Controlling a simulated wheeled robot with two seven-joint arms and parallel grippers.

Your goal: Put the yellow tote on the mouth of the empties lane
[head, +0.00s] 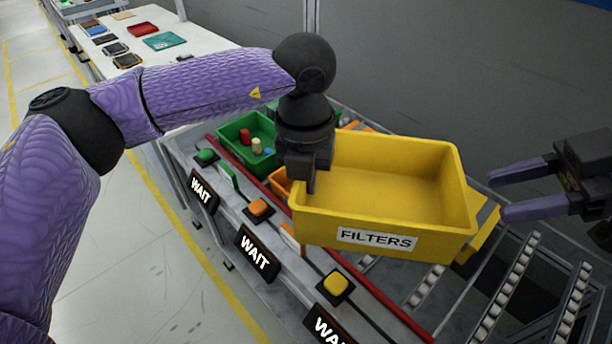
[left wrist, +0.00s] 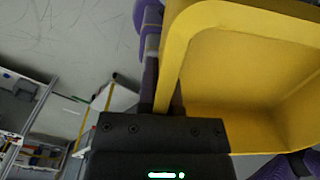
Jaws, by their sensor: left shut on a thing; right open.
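The yellow tote (head: 400,215) with a FILTERS label is in the middle right of the head view, empty inside and held above the rack. My left gripper (head: 312,185) is shut on the tote's left wall. The left wrist view shows the tote (left wrist: 260,70) filling the upper right, its wall at the jaws (left wrist: 170,105). My right gripper (head: 505,195) is open, with its two purple fingers to the right of the tote, apart from its main body. Roller lanes (head: 500,290) show at the lower right. I cannot tell which lane is the empties lane.
A green bin (head: 235,135) with small parts and an orange bin (head: 283,182) sit left of the tote. WAIT signs (head: 257,248) and coloured buttons (head: 337,283) line the rack front. A red rail (head: 390,308) runs along it. A white table (head: 205,48) stands behind.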

